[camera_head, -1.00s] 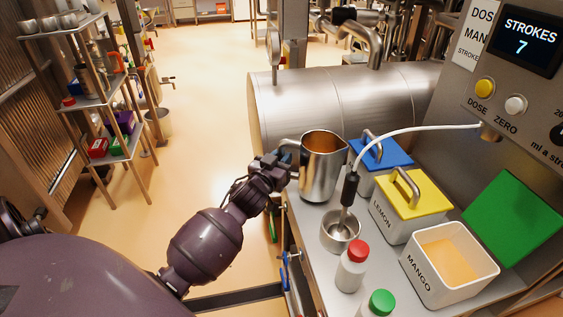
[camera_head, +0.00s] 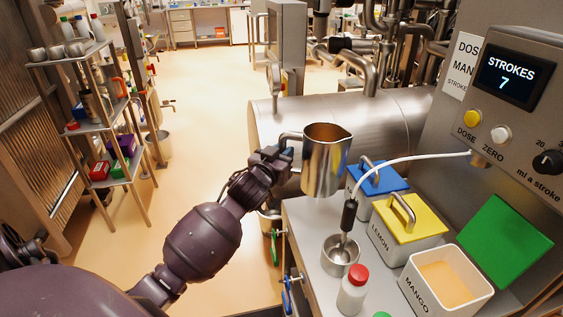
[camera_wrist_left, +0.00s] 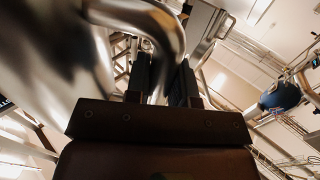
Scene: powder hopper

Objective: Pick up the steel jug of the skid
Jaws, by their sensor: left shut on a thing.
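The steel jug (camera_head: 327,163) is a shiny, upright pitcher with its handle to the left and its spout to the right. My left gripper (camera_head: 286,152) is shut on the jug's handle. The jug appears raised above the steel bench top, near its far left corner. In the left wrist view, the jug's curved handle (camera_wrist_left: 165,45) passes between the two dark fingers of my left gripper (camera_wrist_left: 160,82), and the blurred jug body (camera_wrist_left: 50,60) fills the left side. My right gripper is not in view.
Close to the jug's right stand a blue-lidded box (camera_head: 378,178) and a yellow-lidded LEMON box (camera_head: 408,222). A small steel cup (camera_head: 341,256) with a stirrer stands in front, beside a red-capped bottle (camera_head: 353,290). A large steel tank (camera_head: 340,115) is behind.

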